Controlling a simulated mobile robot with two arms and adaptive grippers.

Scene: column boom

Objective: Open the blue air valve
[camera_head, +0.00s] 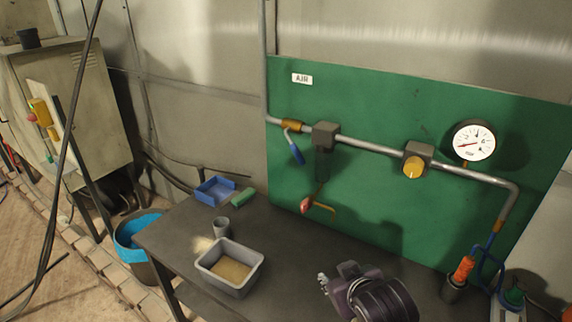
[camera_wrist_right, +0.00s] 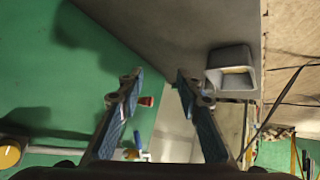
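The blue air valve (camera_head: 297,154) is on the pipe at the left of the green board (camera_head: 380,207). Its blue-gripped lever hangs down, slightly tilted right, from a brass body (camera_head: 291,126). In the right wrist view the blue lever (camera_wrist_right: 138,142) shows small, beyond the fingers and beside the brass body. My right gripper (camera_head: 323,282) is over the table's front, low and right of the valve, apart from it. In its wrist view the two fingers (camera_wrist_right: 160,88) stand apart with nothing held between them. My left gripper is not in the head view.
A red-knobbed brass fitting (camera_head: 308,205) sticks out low on the board. A yellow knob (camera_head: 413,168) and gauge (camera_head: 474,142) are to the right. The dark table (camera_head: 290,262) bears a grey tray (camera_head: 215,268), a cup (camera_head: 221,227) and a blue bin (camera_head: 214,190).

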